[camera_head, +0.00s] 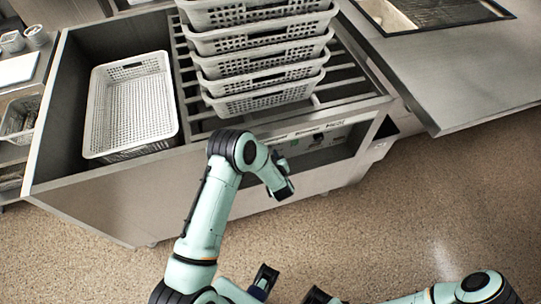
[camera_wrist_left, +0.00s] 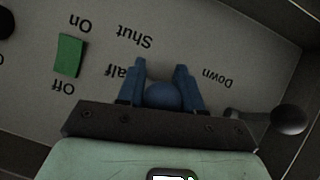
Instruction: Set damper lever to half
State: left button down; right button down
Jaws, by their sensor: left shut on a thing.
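My left gripper (camera_wrist_left: 160,75) has its blue fingers shut around a round blue-tinted knob (camera_wrist_left: 163,97), taken to be the damper lever's. The knob sits between the fingers over the panel (camera_wrist_left: 215,40), just beside the partly covered "Half" label (camera_wrist_left: 126,72). The lever's shaft is hidden. In the head view my left arm bends over the unit's front, with its hand (camera_head: 280,187) before the labelled panel (camera_head: 325,140).
A green rocker switch (camera_wrist_left: 69,55) lies between "On" and "Off". Another lever with a dark ball end (camera_wrist_left: 290,118) stands close right of my gripper. Stacked perforated baskets (camera_head: 262,80) and a single basket (camera_head: 130,105) sit on the unit. Open floor (camera_head: 420,210) lies right.

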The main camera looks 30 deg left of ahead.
dwell(0.4)
pick_arm(q)
jog(key=c, duration=0.8)
grip_release()
jog(key=shift+c, duration=0.2)
jog(key=shift+r, duration=0.1)
jog(key=shift+s, duration=0.1)
jog(key=v, duration=1.3)
jog(key=shift+r, duration=0.2)
